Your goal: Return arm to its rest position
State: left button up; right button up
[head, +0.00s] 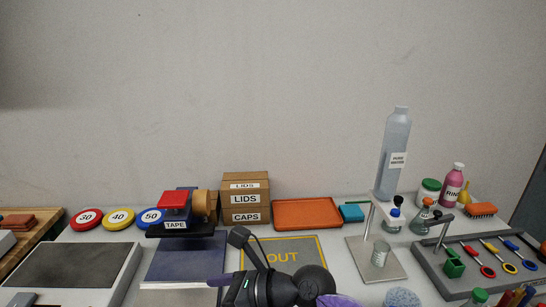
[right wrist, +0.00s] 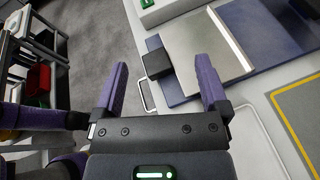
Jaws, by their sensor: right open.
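My right gripper (right wrist: 163,75) is open and empty in the right wrist view, with its two purple fingers spread wide apart. Beyond the fingers are a small black block (right wrist: 157,64) and the bench edge, with the grey floor (right wrist: 85,50) to the left. In the head view, my dark arm (head: 270,286) with a small green light reaches in at the bottom middle, low in front of the OUT mat (head: 305,242). Part of the mat is hidden behind it. My left gripper does not show clearly in either view.
Cartons (head: 245,198), an orange tray (head: 305,213), a stand with a tall bottle (head: 394,150) and a grey tool tray (head: 440,280) stand beyond and right.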

jog(key=w+d+r+m+t, duration=0.1)
jog(key=d+r+m+t, duration=0.25)
jog(key=m+t, duration=0.5)
jog(key=w+d+r+m+t, duration=0.1)
jog(key=d+r+m+t, duration=0.4)
jog(key=m, duration=0.7)
jog(key=s+d+f+m+t+h, duration=0.1)
jog(key=d+f+m+h, duration=0.9)
jog(key=m+h, duration=0.65)
jog(key=s+d+f+m+g+y, duration=0.1)
jog(key=s+d+f+m+g, duration=0.1)
jog(key=s+f+m+g, duration=0.35)
jog(key=s+d+f+m+g+y, duration=0.1)
jog(key=s+d+f+m+g, duration=0.15)
jog(key=s, duration=0.55)
jog(key=s+d+f+m+g+y, duration=0.1)
jog(key=s+d+f+m+g, duration=0.1)
jog(key=s+f+m+g, duration=0.4)
jog(key=s+f+n+p, duration=0.3)
jog(key=s+f, duration=0.1)
jog(key=f, duration=0.9)
jog(key=s+d+f+g+p, duration=0.1)
jog(key=s+d+f+p, duration=0.1)
jog(key=s+f, duration=0.6)
jog(key=s, duration=0.5)
jog(key=shift+d+f+g, duration=0.15)
jog(key=shift+d+g, duration=0.2)
